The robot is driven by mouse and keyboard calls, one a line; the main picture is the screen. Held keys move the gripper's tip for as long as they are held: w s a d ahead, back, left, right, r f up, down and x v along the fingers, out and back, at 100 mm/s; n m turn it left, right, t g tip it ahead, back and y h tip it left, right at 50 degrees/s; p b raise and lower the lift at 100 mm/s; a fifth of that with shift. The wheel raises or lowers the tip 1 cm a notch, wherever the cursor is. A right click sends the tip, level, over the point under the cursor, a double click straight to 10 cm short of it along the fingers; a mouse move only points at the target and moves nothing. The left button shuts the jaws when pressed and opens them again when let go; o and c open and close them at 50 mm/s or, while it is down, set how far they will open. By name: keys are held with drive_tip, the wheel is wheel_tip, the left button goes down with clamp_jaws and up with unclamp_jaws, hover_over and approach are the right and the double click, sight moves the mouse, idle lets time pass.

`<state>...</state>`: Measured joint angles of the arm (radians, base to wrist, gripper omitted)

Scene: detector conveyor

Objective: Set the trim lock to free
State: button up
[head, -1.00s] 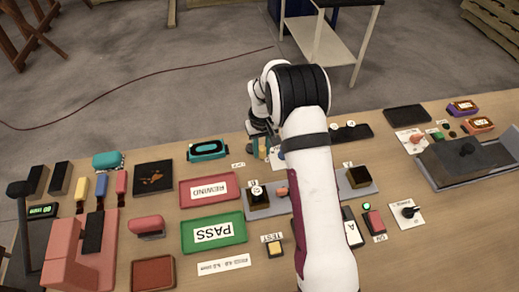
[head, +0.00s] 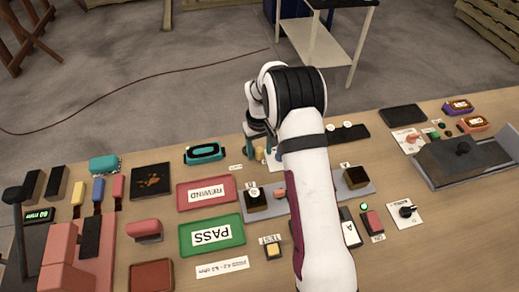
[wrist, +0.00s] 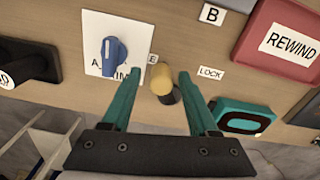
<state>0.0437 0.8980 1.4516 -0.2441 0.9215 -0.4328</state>
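The trim lock appears to be a short lever with a yellow cap (wrist: 161,78) and a dark lower part. In the wrist view it stands between a LOCK label (wrist: 210,73) on the right and a mostly hidden label ending in E on the left. My gripper (wrist: 158,76) is open, its teal fingers on either side of the yellow cap with a visible gap on the left. Whether the right finger touches the cap, I cannot tell. In the head view my gripper (head: 257,140) is low over the bench beside the yellow cap (head: 259,154).
A blue trim knob (wrist: 113,51) on a white plate is close to the left finger. A teal-framed device (wrist: 245,117) is close to the right finger. A red REWIND tray (wrist: 280,40) lies to the upper right. My forearm hides part of the bench.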

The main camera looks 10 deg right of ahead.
sight(260, 149)
wheel_tip(260, 149, up, 16)
idle(0.4)
drive_tip(key=shift+f, duration=0.1)
drive_tip(key=s+a+r+m, duration=0.2)
drive_tip(key=s+r, duration=0.4)
drive_tip(key=s, duration=0.6)
drive_tip(key=s+a+f+m+y, duration=0.1)
drive_tip(key=s+m, duration=0.1)
drive_tip(key=s, duration=0.9)
drive_tip(key=s+a+f+m, duration=0.1)
drive_tip(key=s+a+m, duration=0.1)
drive_tip(key=s, duration=0.9)
drive_tip(key=shift+s+a+f+m+y, duration=0.15)
drive_tip(key=shift+s+a+m+y, duration=0.2)
drive_tip(key=shift+m, duration=0.25)
